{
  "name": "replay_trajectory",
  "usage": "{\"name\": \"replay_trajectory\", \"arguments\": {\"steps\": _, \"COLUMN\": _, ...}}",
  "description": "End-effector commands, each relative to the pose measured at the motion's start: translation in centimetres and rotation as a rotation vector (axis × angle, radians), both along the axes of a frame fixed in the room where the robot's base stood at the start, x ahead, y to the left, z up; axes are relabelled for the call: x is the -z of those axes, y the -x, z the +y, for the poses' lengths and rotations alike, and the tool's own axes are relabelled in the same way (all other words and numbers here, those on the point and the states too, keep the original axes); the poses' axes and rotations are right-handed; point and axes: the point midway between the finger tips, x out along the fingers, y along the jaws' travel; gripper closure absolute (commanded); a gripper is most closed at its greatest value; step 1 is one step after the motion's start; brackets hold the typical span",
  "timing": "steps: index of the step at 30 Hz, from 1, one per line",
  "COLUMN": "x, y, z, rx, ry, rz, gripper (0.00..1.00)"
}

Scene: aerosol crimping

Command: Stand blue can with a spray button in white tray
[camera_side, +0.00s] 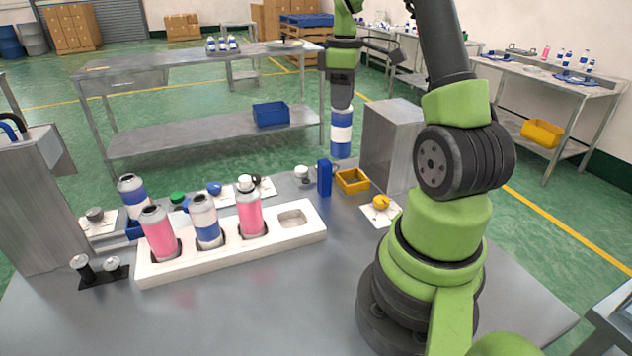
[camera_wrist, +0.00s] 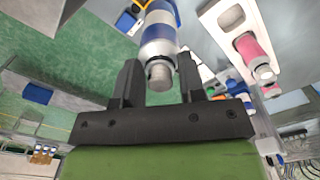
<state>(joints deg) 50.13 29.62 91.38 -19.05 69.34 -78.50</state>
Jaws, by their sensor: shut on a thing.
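My gripper (camera_side: 342,100) is shut on a blue can (camera_side: 341,135) with a white band. The can hangs upright, high behind the table's far edge in the side view. In the wrist view my gripper (camera_wrist: 158,75) has the can (camera_wrist: 157,35) between its fingers, a small grey top piece facing the camera. The white tray (camera_side: 290,247) lies on the table, left of and below the can. It holds a pink can (camera_side: 159,238), a blue-and-white can (camera_side: 206,222) and a second pink can (camera_side: 250,212); its rightmost well is empty. The tray (camera_wrist: 210,15) also shows in the wrist view.
A blue upright block (camera_side: 324,178), a yellow bin (camera_side: 352,181) and a grey box (camera_side: 390,145) stand beyond the tray. Another blue can (camera_side: 132,190) stands behind the tray's left end. A black stand with knobs (camera_side: 100,270) is at left.

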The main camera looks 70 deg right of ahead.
Motion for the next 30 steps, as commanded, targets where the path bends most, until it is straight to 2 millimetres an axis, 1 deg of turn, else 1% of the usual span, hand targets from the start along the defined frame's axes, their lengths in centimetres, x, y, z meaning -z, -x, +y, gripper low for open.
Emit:
{"name": "replay_trajectory", "arguments": {"steps": 1, "x": -0.2, "y": -1.1, "z": 1.9, "rx": -0.075, "ry": -0.001, "rz": 0.0, "gripper": 1.0}}
{"name": "replay_trajectory", "arguments": {"steps": 2, "x": -0.3, "y": -1.7, "z": 3.0, "rx": -0.121, "ry": 0.0, "rz": -0.001, "gripper": 1.0}}
{"name": "replay_trajectory", "arguments": {"steps": 3, "x": -0.3, "y": -2.3, "z": 4.6, "rx": -0.183, "ry": -0.001, "rz": 0.0, "gripper": 1.0}}
{"name": "replay_trajectory", "arguments": {"steps": 5, "x": -0.4, "y": -3.1, "z": 6.9, "rx": -0.275, "ry": -0.001, "rz": 0.0, "gripper": 1.0}}
{"name": "replay_trajectory", "arguments": {"steps": 6, "x": -0.4, "y": -3.5, "z": 8.4, "rx": -0.334, "ry": -0.001, "rz": -0.001, "gripper": 1.0}}
{"name": "replay_trajectory", "arguments": {"steps": 9, "x": -0.4, "y": -4.1, "z": 11.7, "rx": -0.465, "ry": -0.002, "rz": -0.002, "gripper": 1.0}}
{"name": "replay_trajectory", "arguments": {"steps": 12, "x": -0.5, "y": -4.2, "z": 14.0, "rx": -0.557, "ry": -0.001, "rz": -0.003, "gripper": 1.0}}
{"name": "replay_trajectory", "arguments": {"steps": 15, "x": -0.2, "y": -4.2, "z": 15.3, "rx": -0.611, "ry": -0.002, "rz": -0.002, "gripper": 1.0}}
{"name": "replay_trajectory", "arguments": {"steps": 17, "x": 0.4, "y": -4.1, "z": 15.6, "rx": -0.624, "ry": -0.005, "rz": -0.001, "gripper": 1.0}}
{"name": "replay_trajectory", "arguments": {"steps": 18, "x": 1.1, "y": -4.1, "z": 15.7, "rx": -0.629, "ry": -0.006, "rz": 0.001, "gripper": 1.0}}
{"name": "replay_trajectory", "arguments": {"steps": 21, "x": 3.1, "y": -4.1, "z": 15.8, "rx": -0.629, "ry": -0.008, "rz": 0.003, "gripper": 1.0}}
{"name": "replay_trajectory", "arguments": {"steps": 24, "x": 4.7, "y": -4.1, "z": 15.7, "rx": -0.627, "ry": -0.007, "rz": 0.001, "gripper": 1.0}}
{"name": "replay_trajectory", "arguments": {"steps": 28, "x": 5.9, "y": -4.1, "z": 15.7, "rx": -0.627, "ry": -0.005, "rz": -0.001, "gripper": 1.0}}
{"name": "replay_trajectory", "arguments": {"steps": 30, "x": 7.0, "y": -4.1, "z": 15.7, "rx": -0.625, "ry": -0.007, "rz": 0.002, "gripper": 1.0}}
